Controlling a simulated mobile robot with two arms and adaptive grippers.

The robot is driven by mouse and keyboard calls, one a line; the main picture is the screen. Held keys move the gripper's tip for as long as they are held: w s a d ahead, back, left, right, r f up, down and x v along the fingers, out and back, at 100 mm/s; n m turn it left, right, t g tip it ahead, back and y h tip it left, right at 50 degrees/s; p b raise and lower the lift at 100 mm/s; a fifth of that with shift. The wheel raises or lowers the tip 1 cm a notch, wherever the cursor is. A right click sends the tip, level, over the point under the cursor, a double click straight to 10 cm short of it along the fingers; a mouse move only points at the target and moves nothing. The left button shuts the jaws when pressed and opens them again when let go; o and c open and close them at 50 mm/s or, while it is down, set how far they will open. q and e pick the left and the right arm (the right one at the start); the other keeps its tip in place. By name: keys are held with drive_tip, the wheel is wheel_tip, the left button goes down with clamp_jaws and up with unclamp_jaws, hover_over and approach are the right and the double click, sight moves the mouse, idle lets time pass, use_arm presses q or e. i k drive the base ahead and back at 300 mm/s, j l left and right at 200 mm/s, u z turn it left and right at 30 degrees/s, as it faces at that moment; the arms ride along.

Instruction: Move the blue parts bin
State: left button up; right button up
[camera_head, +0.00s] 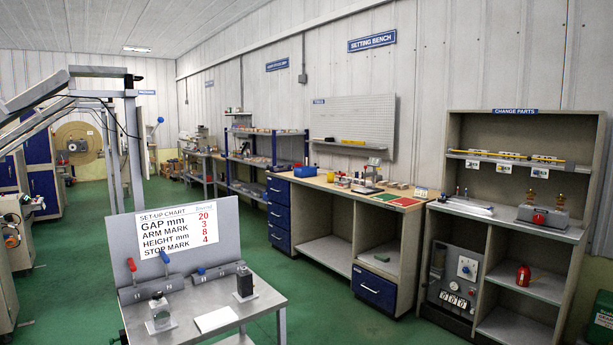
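A small blue bin (304,171) sits on the wooden top of the long bench (345,189), near its left end and close to the wall. It is far off and small, so I cannot tell what is in it. Neither of my grippers is in view.
A grey stand (266,304) with a set-up chart (177,231) is close in front. Blue drawers (279,215) and open shelves are under the bench. A change parts cabinet (453,130) stands at right. Green floor (318,309) is clear between stand and bench.

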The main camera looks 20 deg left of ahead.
sight(306, 171)
drive_tip(key=i+j, duration=0.15)
drive_tip(key=i, duration=0.4)
drive_tip(key=i+j+z, duration=0.1)
drive_tip(key=i, duration=0.45)
drive_tip(key=i+j, duration=0.2)
drive_tip(key=i, duration=0.35)
drive_tip(key=i+z, duration=0.25)
drive_tip(key=i, duration=0.85)
drive_tip(key=i+j+u, duration=0.1)
drive_tip(key=i+u, duration=0.7)
drive_tip(key=i+l+u, duration=0.15)
drive_tip(key=u, duration=0.3)
drive_tip(key=i+j+u, duration=0.2)
drive_tip(key=i+u, duration=0.6)
drive_tip(key=i, duration=0.25)
drive_tip(key=i+l+u, duration=0.15)
drive_tip(key=i+u, duration=0.2)
drive_tip(key=i, duration=0.15)
drive_tip(key=i+j, duration=0.1)
drive_tip(key=i, duration=0.95)
drive_tip(key=i+j+z, duration=0.1)
drive_tip(key=i, duration=1)
drive_tip(key=i+j+z, duration=0.1)
drive_tip(key=i+z, duration=0.4)
drive_tip(key=i+j+z, duration=0.2)
drive_tip(key=z, duration=0.25)
drive_tip(key=i+j+z, duration=0.65)
drive_tip(key=j+z, duration=0.3)
drive_tip(key=l, duration=0.15)
